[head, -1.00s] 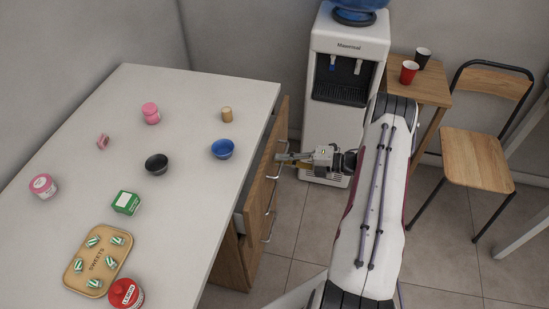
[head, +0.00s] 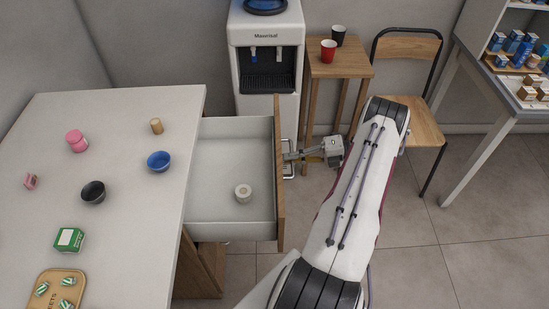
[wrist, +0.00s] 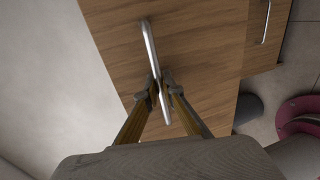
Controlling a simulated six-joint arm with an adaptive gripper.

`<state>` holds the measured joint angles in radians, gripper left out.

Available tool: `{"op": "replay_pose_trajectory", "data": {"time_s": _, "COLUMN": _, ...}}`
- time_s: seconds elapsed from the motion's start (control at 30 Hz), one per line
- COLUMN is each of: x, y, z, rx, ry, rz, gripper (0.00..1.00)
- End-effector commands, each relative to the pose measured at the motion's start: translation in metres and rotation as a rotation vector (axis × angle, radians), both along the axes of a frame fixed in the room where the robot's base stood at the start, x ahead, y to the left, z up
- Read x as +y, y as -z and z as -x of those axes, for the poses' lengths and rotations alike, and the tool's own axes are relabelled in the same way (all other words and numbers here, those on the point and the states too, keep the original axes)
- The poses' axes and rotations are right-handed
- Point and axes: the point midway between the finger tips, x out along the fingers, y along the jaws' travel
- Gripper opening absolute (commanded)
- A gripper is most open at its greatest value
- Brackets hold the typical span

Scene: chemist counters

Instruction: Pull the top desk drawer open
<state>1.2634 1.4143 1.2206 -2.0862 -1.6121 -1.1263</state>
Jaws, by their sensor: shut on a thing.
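The top desk drawer (head: 225,210) stands well out from the desk in the head view, with its white inside showing. My gripper (head: 290,156) is at that front. In the wrist view my gripper (wrist: 158,90) is shut on the metal bar handle (wrist: 149,45) of the wooden drawer front (wrist: 205,50). The handle runs between the two fingertips.
The white desk top (head: 120,205) holds a blue bowl (head: 159,162), a black bowl (head: 93,192), a green box (head: 69,239) and a tray of sweets (head: 45,290). A water cooler (head: 266,90) and a wooden stool (head: 338,70) with cups stand behind.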

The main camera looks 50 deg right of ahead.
Motion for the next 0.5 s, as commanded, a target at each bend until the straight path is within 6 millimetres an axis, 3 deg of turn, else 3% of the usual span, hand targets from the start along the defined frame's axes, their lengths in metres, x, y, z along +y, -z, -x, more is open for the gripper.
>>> {"op": "replay_pose_trajectory", "data": {"time_s": 0.2, "x": -0.015, "y": 0.0, "z": 0.015, "rx": -0.001, "ry": 0.001, "rz": 0.001, "gripper": 0.0}}
{"op": "replay_pose_trajectory", "data": {"time_s": 0.5, "x": -0.018, "y": 0.0, "z": 0.018, "rx": 0.0, "ry": 0.001, "rz": 0.0, "gripper": 0.0}}
